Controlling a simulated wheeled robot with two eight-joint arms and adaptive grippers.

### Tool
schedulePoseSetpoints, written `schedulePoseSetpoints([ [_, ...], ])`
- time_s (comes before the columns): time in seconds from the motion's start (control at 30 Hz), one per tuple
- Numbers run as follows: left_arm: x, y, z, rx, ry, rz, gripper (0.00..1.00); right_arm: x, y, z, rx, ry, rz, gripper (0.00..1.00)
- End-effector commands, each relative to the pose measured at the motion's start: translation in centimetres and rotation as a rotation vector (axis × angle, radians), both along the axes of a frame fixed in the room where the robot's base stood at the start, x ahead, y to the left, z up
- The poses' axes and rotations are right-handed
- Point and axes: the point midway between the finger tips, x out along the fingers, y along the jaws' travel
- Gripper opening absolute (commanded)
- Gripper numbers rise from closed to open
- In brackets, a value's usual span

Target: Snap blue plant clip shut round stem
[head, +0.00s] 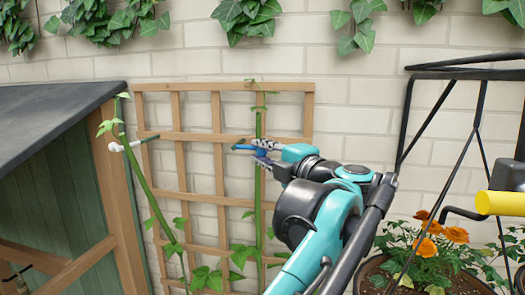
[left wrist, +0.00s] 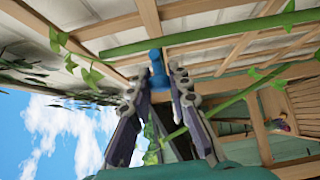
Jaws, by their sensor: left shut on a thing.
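The blue plant clip (head: 243,147) is between the fingertips of my left gripper (head: 265,152), which is shut on it; the clip also shows at the fingertips in the left wrist view (left wrist: 157,68). An upright green stem (head: 258,122) runs up the wooden trellis beside the clip; the fingers cover part of it. In the left wrist view a green stem (left wrist: 215,36) passes just beyond the clip's end. I cannot tell whether the clip touches or encircles it, or whether its jaws are closed. My right gripper is not in view.
The wooden trellis (head: 216,115) stands against a pale brick wall. A second, leaning stem (head: 143,185) has a white piece (head: 125,146) near it. A dark-roofed green shed (head: 75,205) stands left; a black metal frame (head: 465,75) and potted orange flowers (head: 427,247) are right.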

Motion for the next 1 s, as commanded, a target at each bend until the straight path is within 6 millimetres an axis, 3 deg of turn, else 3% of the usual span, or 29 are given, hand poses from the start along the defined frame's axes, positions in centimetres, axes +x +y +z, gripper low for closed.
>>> schedulePoseSetpoints([
  [0.43,0.1,0.0,0.0,0.001,-0.001,0.007,0.00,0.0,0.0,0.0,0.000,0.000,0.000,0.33],
  [0.47,0.1,0.0,0.0,0.001,-0.001,0.008,0.26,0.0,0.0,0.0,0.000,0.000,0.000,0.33],
  [0.5,0.1,0.0,0.0,0.001,-0.001,0.008,0.37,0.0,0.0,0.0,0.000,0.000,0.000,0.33],
  [0.53,0.1,0.0,0.0,0.001,-0.001,0.008,0.39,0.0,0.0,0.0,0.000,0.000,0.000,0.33],
  [0.87,-0.1,-0.1,0.0,0.000,0.000,0.007,0.39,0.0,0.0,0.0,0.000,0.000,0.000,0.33],
  [1.0,-1.4,-1.2,0.0,0.000,0.000,0.004,0.39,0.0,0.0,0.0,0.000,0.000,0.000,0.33],
])
